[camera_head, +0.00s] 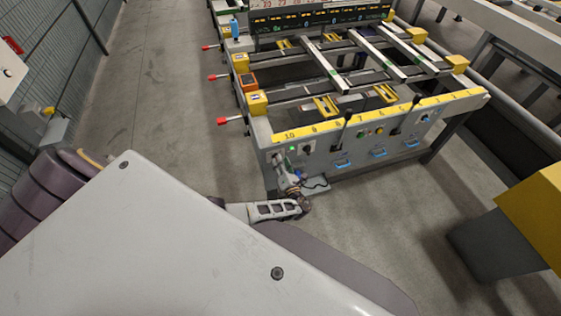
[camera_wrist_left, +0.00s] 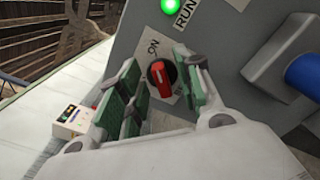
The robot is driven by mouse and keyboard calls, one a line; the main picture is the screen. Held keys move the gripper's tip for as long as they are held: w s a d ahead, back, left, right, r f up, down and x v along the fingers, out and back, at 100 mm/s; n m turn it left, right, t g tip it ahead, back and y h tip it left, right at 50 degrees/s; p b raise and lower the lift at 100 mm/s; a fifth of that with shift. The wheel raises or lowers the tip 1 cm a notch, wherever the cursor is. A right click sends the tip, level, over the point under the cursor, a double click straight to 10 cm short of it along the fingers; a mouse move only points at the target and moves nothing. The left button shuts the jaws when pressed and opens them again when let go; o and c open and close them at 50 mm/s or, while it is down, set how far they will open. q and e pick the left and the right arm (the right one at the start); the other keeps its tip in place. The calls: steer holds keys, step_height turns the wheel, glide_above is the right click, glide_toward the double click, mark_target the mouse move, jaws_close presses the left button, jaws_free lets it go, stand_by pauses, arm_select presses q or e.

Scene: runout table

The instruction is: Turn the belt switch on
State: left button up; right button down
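The belt switch (camera_wrist_left: 160,78) is a red rotary knob on a black round base, with an ON label above it on a grey panel. In the left wrist view its handle stands close to upright, tilted slightly. My left gripper (camera_wrist_left: 160,95) is open, with one green-padded finger to the left of the knob and one to the right. Gaps show between the knob and both fingers; how far the tips reach along it I cannot tell. In the head view my left gripper (camera_head: 286,180) is at the left end of the table's front panel (camera_head: 350,150), hiding the switch. My right gripper is not in view.
A lit green lamp (camera_wrist_left: 169,8) with a RUN label (camera_wrist_left: 187,14) is above the switch. A blue part in a grey housing (camera_wrist_left: 304,72) sticks out at the right. Red-tipped levers (camera_head: 222,120) project from the table's left side. Floor left of the table is clear.

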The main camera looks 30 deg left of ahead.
arm_select(q)
steer(key=v, duration=1)
steer(key=shift+s+d, duration=0.2)
steer(key=shift+d, duration=0.05)
stand_by(0.4)
